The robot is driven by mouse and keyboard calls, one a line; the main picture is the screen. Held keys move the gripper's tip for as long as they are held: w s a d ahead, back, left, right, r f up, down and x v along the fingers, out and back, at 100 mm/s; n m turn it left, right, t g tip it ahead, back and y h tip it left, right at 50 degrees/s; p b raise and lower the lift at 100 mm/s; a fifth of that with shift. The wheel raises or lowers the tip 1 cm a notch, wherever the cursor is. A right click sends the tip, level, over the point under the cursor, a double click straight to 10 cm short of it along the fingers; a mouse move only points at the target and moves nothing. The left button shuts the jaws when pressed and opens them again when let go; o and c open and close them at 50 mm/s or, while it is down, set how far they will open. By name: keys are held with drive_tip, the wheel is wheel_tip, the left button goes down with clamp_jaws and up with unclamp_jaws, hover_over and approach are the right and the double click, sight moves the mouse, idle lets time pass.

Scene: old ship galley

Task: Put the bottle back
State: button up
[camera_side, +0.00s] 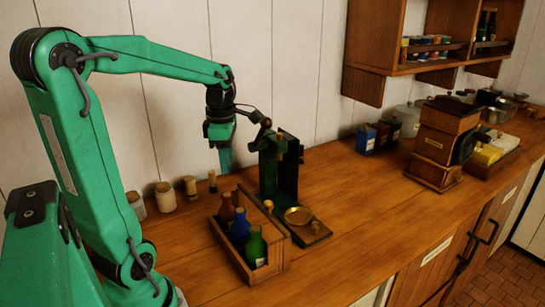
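A wooden crate (222,239) stands on the counter, in front of and below my gripper. In it are a green bottle (256,248), a blue bottle (240,230) and a reddish-brown bottle (227,208), all corked and upright. My gripper (224,158) points down, above the counter behind the crate and apart from the bottles. I see no bottle in it. Its fingers overlap from this side, so their opening is unclear. Which bottle the task means cannot be told.
A dark green stand (284,170) with a brass dish (298,215) is right of the crate. Several corked jars (166,196) line the wall. A wooden grinder-like box (440,140), tins (366,139) and a wall shelf (370,40) are farther right. The front middle counter is clear.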

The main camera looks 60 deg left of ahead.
drive_tip(key=s+d+m+t, duration=0.2)
drive_tip(key=d+m, duration=0.6)
drive_tip(key=m, duration=0.6)
drive_tip(key=s+d+r+m+t, duration=0.1)
drive_tip(key=s+d+m+t, duration=0.2)
drive_tip(key=d+m, duration=0.5)
drive_tip(key=m, duration=0.7)
drive_tip(key=shift+s+d+r, duration=0.2)
drive_tip(key=shift+r, duration=0.1)
